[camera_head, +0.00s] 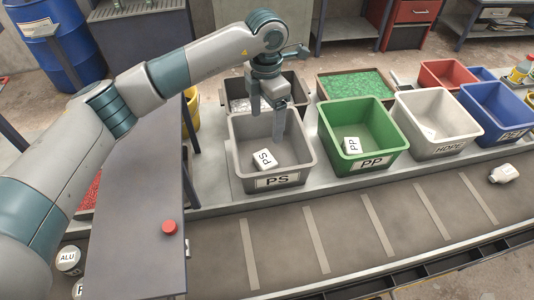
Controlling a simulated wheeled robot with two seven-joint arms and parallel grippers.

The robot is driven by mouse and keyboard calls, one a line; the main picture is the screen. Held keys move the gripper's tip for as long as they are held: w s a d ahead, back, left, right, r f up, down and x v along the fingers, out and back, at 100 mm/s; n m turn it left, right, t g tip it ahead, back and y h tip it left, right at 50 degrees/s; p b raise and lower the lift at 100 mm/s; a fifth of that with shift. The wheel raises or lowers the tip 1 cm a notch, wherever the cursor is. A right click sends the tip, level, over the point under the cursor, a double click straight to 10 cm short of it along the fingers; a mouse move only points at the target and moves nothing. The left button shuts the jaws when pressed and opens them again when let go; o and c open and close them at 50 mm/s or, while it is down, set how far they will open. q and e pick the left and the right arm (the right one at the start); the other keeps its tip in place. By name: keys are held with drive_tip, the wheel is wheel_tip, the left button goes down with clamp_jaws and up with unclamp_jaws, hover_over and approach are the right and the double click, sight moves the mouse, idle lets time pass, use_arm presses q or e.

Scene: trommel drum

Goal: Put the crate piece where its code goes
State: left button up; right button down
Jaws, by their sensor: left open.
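My left gripper (267,118) points down over the grey PS bin (234,160), its two fingers apart with nothing between them. A white piece marked PS (266,160) lies on that bin's floor, below and apart from the fingertips. The green PP bin (371,161) stands to the right with a white piece marked PP (351,145) inside. The white HDPE bin (449,147) holds a whitish piece (428,132) whose marking I cannot read. The blue bin (497,122) at the right has a partly cut-off label. My right gripper is not in view.
A conveyor belt (340,235) with pale cross strips runs in front of the bins. A white bottle-like item (504,174) lies at its right. A dark panel with a red button (169,227) stands at left. Behind are a tray of green bits (355,84) and a red bin (447,73).

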use_arm(q)
drive_tip(key=shift+r, duration=0.1)
wheel_tip(320, 180, up, 17)
drive_tip(key=b, duration=0.6)
idle(0.9)
